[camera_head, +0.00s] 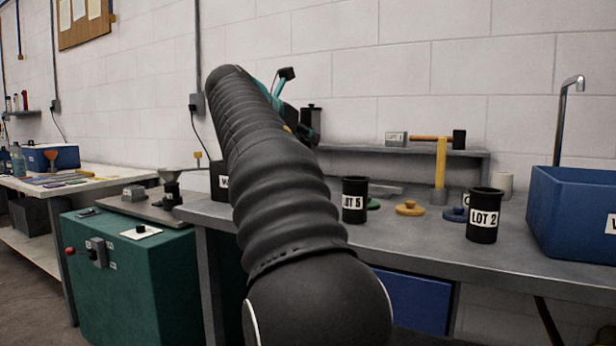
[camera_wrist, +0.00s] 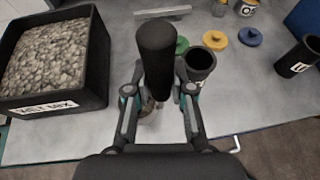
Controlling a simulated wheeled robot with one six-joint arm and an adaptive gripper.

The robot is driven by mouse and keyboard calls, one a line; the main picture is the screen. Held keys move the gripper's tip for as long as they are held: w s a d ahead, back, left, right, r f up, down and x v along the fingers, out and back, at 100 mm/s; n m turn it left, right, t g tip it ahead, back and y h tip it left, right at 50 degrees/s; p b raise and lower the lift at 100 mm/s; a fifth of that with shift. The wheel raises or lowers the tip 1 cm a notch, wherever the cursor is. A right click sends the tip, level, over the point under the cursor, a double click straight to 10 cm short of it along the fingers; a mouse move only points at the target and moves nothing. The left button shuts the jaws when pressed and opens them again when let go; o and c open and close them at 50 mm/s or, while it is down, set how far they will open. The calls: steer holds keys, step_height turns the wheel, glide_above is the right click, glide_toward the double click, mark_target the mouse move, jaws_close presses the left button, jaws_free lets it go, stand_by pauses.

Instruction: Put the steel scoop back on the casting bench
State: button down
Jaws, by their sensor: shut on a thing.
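In the wrist view my gripper (camera_wrist: 158,96) is shut on the steel scoop (camera_wrist: 157,58). Its thick black handle stands up between the fingers towards the camera, and a little steel shows below. The scoop is over the grey casting bench (camera_wrist: 225,118); I cannot tell whether it touches the top. It is between a black box of grey granules (camera_wrist: 97,75) on the left and a black cup (camera_wrist: 201,64) close on the right. In the head view the bench (camera_head: 415,236) shows, but my arm hides the scoop and most of my gripper.
The LOT 5 cup (camera_head: 354,200) and LOT 2 cup (camera_head: 485,215) stand on the bench, with green, yellow (camera_head: 409,209) and blue lids between them. A low shelf (camera_head: 470,154) bearing a mallet is behind. A blue tub (camera_head: 570,215) is at right, a green cabinet (camera_head: 130,275) at left.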

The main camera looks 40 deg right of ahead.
steer(key=w+d+f+b, duration=0.2)
steer(key=w+d+f, duration=0.1)
steer(key=f, duration=0.4)
steer(key=shift+w+d+f, duration=0.2)
steer(key=shift+w+d, duration=0.15)
steer(key=shift+d, duration=0.25)
steer(key=shift+f+b, duration=0.15)
steer(key=shift+b, duration=0.15)
steer(key=c, duration=1)
jaws_free()
steer(key=p+v, duration=0.1)
steer(key=v, duration=1.1)
steer(key=shift+s, duration=0.1)
